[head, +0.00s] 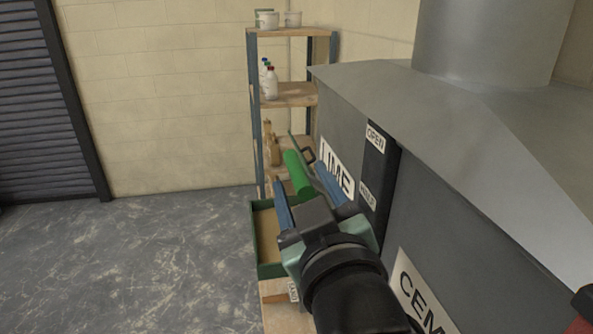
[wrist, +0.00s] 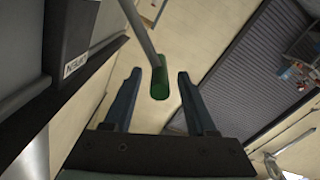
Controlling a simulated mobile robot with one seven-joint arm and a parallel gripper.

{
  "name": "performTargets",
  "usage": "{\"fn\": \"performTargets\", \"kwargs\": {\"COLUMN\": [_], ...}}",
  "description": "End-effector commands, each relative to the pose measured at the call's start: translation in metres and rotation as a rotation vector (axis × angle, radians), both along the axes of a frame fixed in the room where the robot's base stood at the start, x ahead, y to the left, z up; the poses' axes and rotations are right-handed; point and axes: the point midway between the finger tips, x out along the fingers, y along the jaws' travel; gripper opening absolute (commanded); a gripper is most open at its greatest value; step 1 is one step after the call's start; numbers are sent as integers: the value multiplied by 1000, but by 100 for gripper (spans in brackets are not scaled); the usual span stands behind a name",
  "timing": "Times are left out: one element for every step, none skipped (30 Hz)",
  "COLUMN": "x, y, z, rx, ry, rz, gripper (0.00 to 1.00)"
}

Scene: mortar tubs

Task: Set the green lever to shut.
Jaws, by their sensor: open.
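The green lever's handle (head: 298,172) sticks out from the side of the grey hopper (head: 345,125), by the LIME sign (head: 337,168). A dark plate (head: 384,165) there carries an OPEN label (head: 375,138) at its top and a SHUT label (head: 368,195) lower down. My gripper (head: 300,174) is open, its two blue fingers on either side of the handle. In the wrist view the handle (wrist: 159,84) lies between the fingertips (wrist: 159,74), with gaps visible on both sides, and a thin grey rod runs from it. I cannot tell exactly which label the lever lines up with.
A shelf rack (head: 285,97) with bottles and tubs stands behind, against the wall. A green-rimmed tray (head: 262,268) lies below my gripper. A CEM sign (head: 420,292) and a red part (head: 579,325) are at the right. The floor (head: 120,265) at left is clear.

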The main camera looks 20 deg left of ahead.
Motion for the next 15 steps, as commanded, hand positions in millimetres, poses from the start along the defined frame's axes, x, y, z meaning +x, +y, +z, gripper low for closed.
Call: {"fn": "performTargets", "kwargs": {"x": [8,12,17,21,24,27,29,31,32,34,34,35,35,36,36], "y": [6,9,12,14,16,18,20,21,22,23,23,23,23,24,23], "z": [1,1,1,1,1,1,1,0,0,0,0,0,0,0,0], "rx": [-1,0,-1,-1,-1,-1,-1,-1,-1,-1,-1,-1,-1,-1,-1], "ry": [1,0,0,0,0,-1,-1,0,-1,-1,-1,-1,-1,-2,-2], "rz": [3,3,2,1,1,1,1,1,0,0,-1,-1,-1,-2,-2], "gripper": [57,57,57,57,57,57,57,57,57,57,57,57,57,57,57]}}
